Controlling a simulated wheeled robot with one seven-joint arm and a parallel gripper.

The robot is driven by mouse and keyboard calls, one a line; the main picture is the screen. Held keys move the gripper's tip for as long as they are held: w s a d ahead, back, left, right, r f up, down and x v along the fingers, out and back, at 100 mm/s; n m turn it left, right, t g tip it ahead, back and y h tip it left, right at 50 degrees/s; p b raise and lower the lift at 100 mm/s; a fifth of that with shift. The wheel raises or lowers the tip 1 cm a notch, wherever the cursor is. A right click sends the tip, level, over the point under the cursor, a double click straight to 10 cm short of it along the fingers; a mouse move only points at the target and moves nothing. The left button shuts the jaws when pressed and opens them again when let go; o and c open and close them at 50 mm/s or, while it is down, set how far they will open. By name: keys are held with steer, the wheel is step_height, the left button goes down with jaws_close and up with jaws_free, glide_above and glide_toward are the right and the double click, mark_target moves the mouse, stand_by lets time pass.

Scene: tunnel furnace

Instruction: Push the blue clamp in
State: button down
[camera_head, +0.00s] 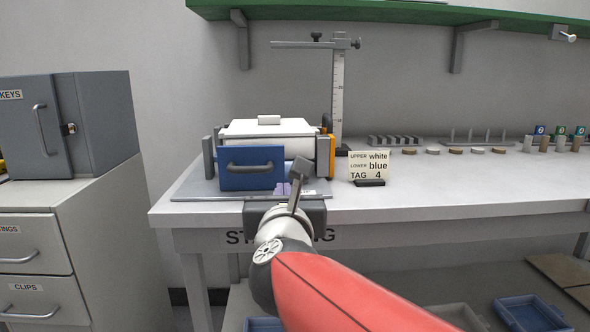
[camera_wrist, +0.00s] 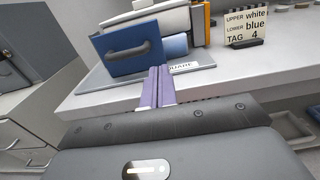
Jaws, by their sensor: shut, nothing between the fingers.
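A blue panel with a grey bar handle (camera_head: 252,168) stands upright at the front of the white-topped furnace on the table; it is the large blue part here, and I cannot tell for sure that it is the blue clamp. In the wrist view the blue panel (camera_wrist: 128,50) is at the upper left, with a pale blue cylinder (camera_wrist: 175,45) behind its right edge. My gripper (camera_wrist: 160,72) has its purple fingers together and empty, just in front of and right of the panel, apart from the handle. In the head view the fingertips (camera_head: 288,188) show low beside the panel's right side.
The furnace's base plate (camera_head: 195,192) lies on the white table (camera_head: 430,180). A sign (camera_head: 368,165) reads upper white, lower blue, tag 4. An orange part (camera_head: 331,157) edges the furnace's right side, before a ruled stand (camera_head: 337,95). A grey cabinet (camera_head: 95,120) stands left.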

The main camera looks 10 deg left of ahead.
mark_target(283, 167)
steer(key=p+x, duration=0.2)
steer(key=x, duration=0.9)
steer(key=b+x, duration=0.1)
steer(key=x, duration=0.1)
steer(key=shift+w+a+f, duration=0.1)
steer(key=shift+w+f, duration=0.05)
steer(key=shift+w, duration=0.3)
